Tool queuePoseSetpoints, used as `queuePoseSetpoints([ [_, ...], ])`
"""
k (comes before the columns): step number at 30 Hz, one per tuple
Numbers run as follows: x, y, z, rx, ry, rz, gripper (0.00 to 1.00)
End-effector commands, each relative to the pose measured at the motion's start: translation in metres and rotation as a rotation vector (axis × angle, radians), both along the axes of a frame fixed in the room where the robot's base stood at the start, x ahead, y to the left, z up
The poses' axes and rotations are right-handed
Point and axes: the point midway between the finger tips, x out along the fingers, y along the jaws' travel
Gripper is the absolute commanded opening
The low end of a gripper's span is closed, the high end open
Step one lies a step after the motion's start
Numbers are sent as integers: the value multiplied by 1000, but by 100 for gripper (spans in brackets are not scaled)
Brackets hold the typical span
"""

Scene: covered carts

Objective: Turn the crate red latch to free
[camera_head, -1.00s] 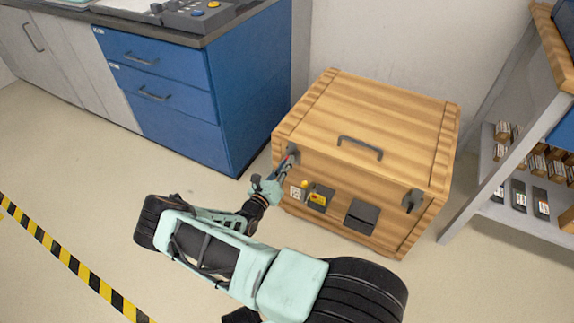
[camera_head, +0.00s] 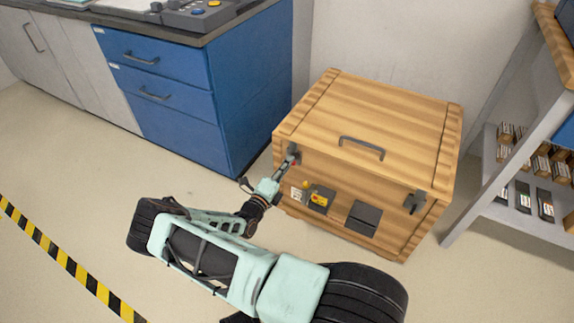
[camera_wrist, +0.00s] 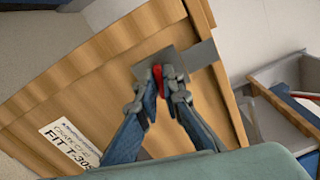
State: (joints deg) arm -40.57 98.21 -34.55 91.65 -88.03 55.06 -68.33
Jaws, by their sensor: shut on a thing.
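The wooden crate (camera_head: 372,118) stands on the floor against the wall, its lid down. The red latch (camera_wrist: 157,77) shows in the wrist view on a grey metal plate (camera_wrist: 182,60) near the crate's edge. My gripper (camera_wrist: 163,88) is at the latch, with its two fingertips on either side of the red part, shut on it. In the head view my gripper (camera_head: 288,163) reaches the crate's front upper left corner, and the latch is mostly hidden there by the fingers. A second, dark latch (camera_head: 414,202) is at the crate's front right.
A blue drawer cabinet (camera_head: 200,95) stands close to the crate's left. A shelf rack (camera_head: 500,185) with small boxes is at the right. Floor is free at the left.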

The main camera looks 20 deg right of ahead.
Motion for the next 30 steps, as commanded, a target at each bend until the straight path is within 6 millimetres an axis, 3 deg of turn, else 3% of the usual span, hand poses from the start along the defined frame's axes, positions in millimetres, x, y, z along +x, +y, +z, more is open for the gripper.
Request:
queuePoseSetpoints([
  [20, -2, 0, -2, -40, 55, -1, 0],
  [21, -2, 0, -2, -40, 55, -1, 8],
  [25, -1, 0, -1, -40, 55, -1, 22],
  [30, -1, 0, -1, -40, 54, -1, 25],
])
